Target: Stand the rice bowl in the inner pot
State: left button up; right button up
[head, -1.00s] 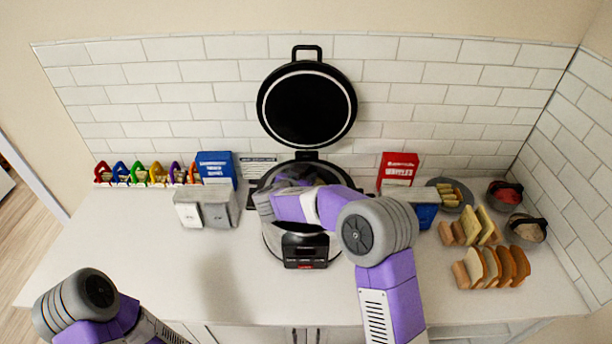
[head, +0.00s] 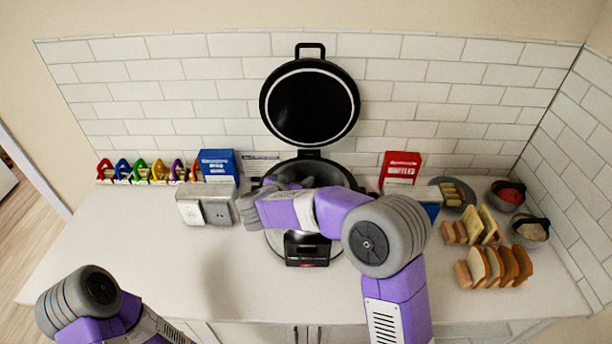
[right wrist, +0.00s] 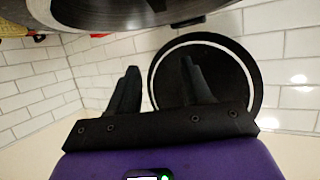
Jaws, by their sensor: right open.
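The cooker (head: 306,249) stands at the middle of the counter with its black round lid (head: 310,105) open against the wall. The inner pot (head: 328,172) is a dark round opening, partly covered by my right arm. My right gripper (head: 290,182) is over the pot's left side; its fingers are small and dark here. In the right wrist view the right gripper (right wrist: 157,68) is open, with nothing between its fingers and the lid (right wrist: 205,80) behind them. A dark curved rim shows at the top there. I cannot make out the rice bowl for certain. My left gripper is out of view.
A red box (head: 401,167), a grey plate (head: 466,204), bread slices (head: 494,266) and two small bowls are right. The front left counter (head: 150,255) is clear.

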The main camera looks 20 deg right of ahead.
jog(key=v, duration=0.5)
jog(key=shift+a+r, duration=0.1)
dwell(0.3)
